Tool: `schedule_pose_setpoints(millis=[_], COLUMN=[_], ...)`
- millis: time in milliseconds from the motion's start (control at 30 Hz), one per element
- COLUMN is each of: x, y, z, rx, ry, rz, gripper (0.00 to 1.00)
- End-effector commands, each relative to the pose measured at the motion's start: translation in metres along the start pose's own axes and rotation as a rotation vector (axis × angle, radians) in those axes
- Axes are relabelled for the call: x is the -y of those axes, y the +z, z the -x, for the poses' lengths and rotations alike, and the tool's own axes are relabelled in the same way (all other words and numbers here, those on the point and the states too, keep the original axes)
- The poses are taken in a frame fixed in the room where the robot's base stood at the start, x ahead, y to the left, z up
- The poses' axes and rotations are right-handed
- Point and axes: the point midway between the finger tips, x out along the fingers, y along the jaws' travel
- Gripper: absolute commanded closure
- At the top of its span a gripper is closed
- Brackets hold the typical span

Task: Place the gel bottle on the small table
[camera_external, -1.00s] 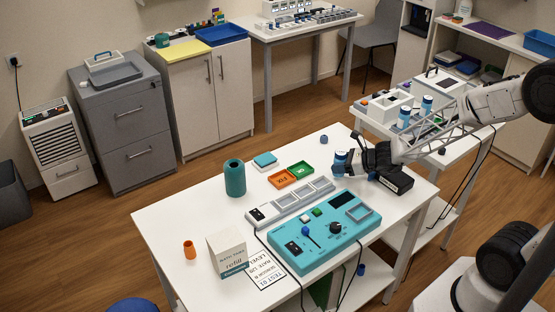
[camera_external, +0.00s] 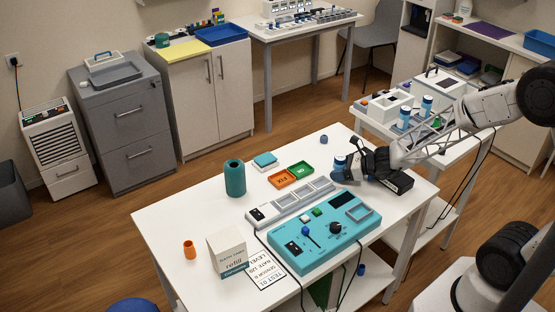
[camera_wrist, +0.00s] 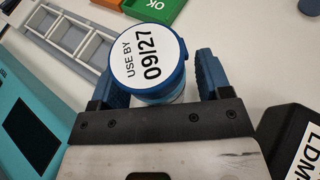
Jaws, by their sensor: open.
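A container with a blue lid labelled "USE BY 09/27" (camera_wrist: 148,58) stands between my gripper's blue fingers (camera_wrist: 155,85) in the wrist view. It also shows near the right end of the white main table (camera_external: 338,163) in the external view. I cannot tell whether it is the gel bottle. My gripper (camera_external: 347,168) is open around it; its lower body is mostly hidden. Two blue-and-white bottles, a nearer one (camera_external: 404,118) and a farther one (camera_external: 426,105), stand on the smaller white table (camera_external: 465,148) behind my arm.
A black labelled box (camera_external: 397,183) lies right beside my gripper. A grey compartment rack (camera_external: 290,204), a teal control panel (camera_external: 318,232), orange (camera_external: 282,179) and green (camera_external: 300,169) trays and a teal cylinder (camera_external: 235,178) occupy the main table.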

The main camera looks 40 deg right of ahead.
Motion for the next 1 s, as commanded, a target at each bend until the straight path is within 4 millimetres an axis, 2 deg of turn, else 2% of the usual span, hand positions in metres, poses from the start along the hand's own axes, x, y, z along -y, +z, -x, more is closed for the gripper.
schedule_pose_setpoints(millis=[367, 567, 1000], x=[0.001, 0.0, 0.001], y=[0.003, 0.003, 0.003], z=[0.006, 0.027, 0.088], rx=[0.0, 0.001, 0.001], ry=[-0.001, -0.001, -0.003], rz=[-0.001, -0.001, 0.0], gripper=[0.29, 0.29, 0.29])
